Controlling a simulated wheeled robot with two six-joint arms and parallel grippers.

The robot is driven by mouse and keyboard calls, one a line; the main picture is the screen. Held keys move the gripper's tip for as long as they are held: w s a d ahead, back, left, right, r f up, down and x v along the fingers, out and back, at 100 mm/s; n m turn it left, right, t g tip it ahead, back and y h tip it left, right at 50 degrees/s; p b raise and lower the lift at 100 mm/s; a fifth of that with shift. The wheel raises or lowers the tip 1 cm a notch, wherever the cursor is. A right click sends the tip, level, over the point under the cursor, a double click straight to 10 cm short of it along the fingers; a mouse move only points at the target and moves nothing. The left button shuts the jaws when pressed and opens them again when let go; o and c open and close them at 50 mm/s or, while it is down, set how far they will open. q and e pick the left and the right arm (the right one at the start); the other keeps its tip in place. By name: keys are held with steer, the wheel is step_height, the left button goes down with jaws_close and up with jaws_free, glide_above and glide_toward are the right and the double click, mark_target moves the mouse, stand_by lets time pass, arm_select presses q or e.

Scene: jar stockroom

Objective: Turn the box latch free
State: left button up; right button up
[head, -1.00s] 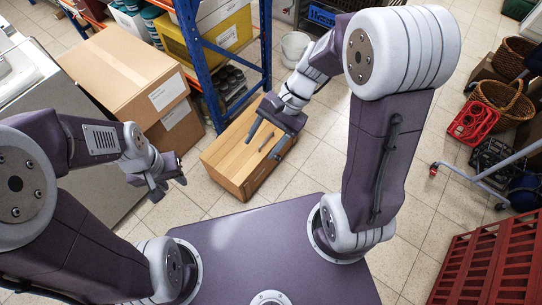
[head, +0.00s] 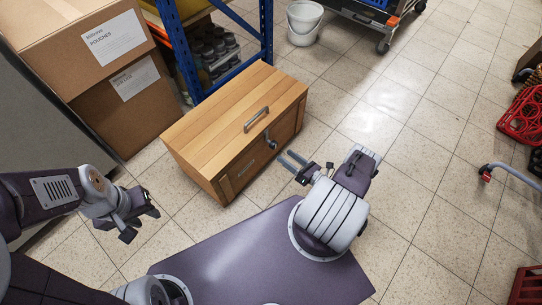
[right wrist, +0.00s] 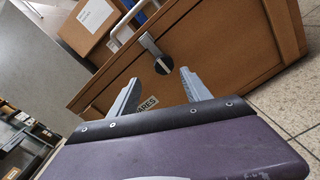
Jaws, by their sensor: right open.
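A wooden box (head: 222,112) stands on the floor with a metal handle (head: 256,119) on its lid. The box latch (head: 270,141) is on the front face, just under the lid edge. My left gripper (head: 143,224) is open and empty, left of the box.
Stacked cardboard boxes (head: 90,40) and a blue shelf rack (head: 188,60) stand behind and left of the wooden box. A white bucket (head: 304,24) is at the back. The tiled floor right of the box is clear.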

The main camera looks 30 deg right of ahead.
mark_target(275, 147)
steer(key=b+x, duration=0.1)
steer(key=x, duration=0.4)
steer(key=b+x, duration=0.1)
steer(key=x, duration=0.1)
steer(key=shift+w+d+f+b, duration=0.2)
steer(key=shift+w+f+b, duration=0.1)
steer(key=shift+w+f, duration=0.1)
steer(key=shift+w+a+r, duration=0.1)
steer(key=shift+w+r, duration=0.1)
steer(key=shift+w, duration=0.3)
arm_select(q)
step_height(275, 147, down, 4)
steer(key=shift+r, duration=0.25)
arm_select(e)
jaws_close()
